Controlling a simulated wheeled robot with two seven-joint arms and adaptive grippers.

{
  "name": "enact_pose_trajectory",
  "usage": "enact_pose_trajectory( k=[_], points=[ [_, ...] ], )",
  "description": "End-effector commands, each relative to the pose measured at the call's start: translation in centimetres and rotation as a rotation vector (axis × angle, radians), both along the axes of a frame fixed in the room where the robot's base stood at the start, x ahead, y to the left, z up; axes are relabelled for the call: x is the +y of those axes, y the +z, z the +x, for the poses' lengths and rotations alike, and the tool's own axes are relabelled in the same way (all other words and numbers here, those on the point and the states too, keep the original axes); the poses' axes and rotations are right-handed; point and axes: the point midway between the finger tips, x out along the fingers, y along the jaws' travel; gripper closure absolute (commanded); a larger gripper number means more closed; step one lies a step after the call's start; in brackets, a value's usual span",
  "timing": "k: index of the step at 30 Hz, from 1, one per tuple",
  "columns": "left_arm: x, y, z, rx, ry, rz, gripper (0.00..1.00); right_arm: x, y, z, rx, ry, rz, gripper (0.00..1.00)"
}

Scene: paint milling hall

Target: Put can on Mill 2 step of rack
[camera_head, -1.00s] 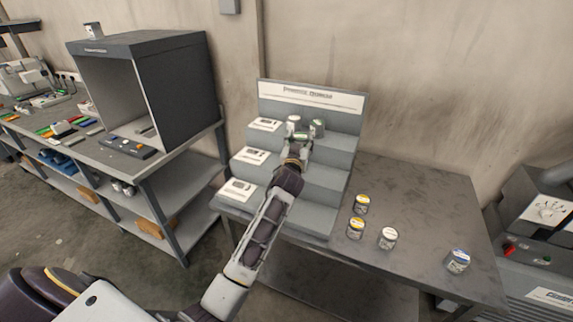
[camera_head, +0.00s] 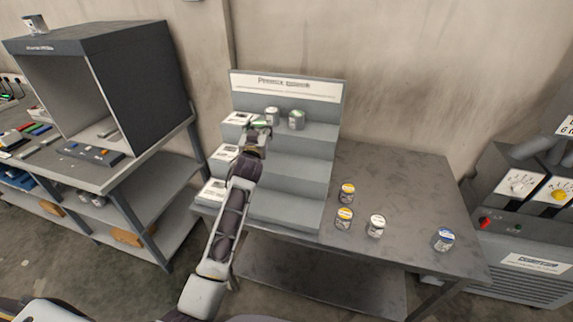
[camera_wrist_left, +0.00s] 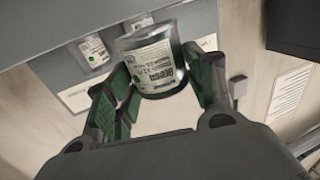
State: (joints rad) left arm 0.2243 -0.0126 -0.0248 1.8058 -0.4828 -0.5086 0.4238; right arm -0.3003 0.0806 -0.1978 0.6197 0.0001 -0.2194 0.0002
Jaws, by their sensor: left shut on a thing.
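The grey stepped rack (camera_head: 290,172) stands on the left part of the table, with a white label card at the left of each step; I cannot read which card is Mill 2. My left gripper (camera_head: 259,130) is at the top step's left part, near its card. It is shut on a can (camera_wrist_left: 155,62), which shows upright with a white printed label between the green finger pads. My right gripper is out of view.
Several cans, two yellow-lidded (camera_head: 347,192), one white-lidded (camera_head: 376,226) and one blue-lidded (camera_head: 443,239), stand on the table (camera_head: 400,185) right of the rack. A dark booth (camera_head: 140,85) stands left, a machine (camera_head: 530,200) right. The lower steps look clear.

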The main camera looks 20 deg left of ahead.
Motion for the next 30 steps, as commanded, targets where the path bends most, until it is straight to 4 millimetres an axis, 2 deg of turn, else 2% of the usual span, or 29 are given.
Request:
enact_pose_trajectory(
  k=[17,30],
  points=[
    [0.1,-0.4,0.0,0.000,0.001,0.001,0.75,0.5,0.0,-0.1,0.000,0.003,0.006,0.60],
    [0.0,-5.5,0.0,0.000,0.000,0.000,0.75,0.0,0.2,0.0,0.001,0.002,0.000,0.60]
  ],
)
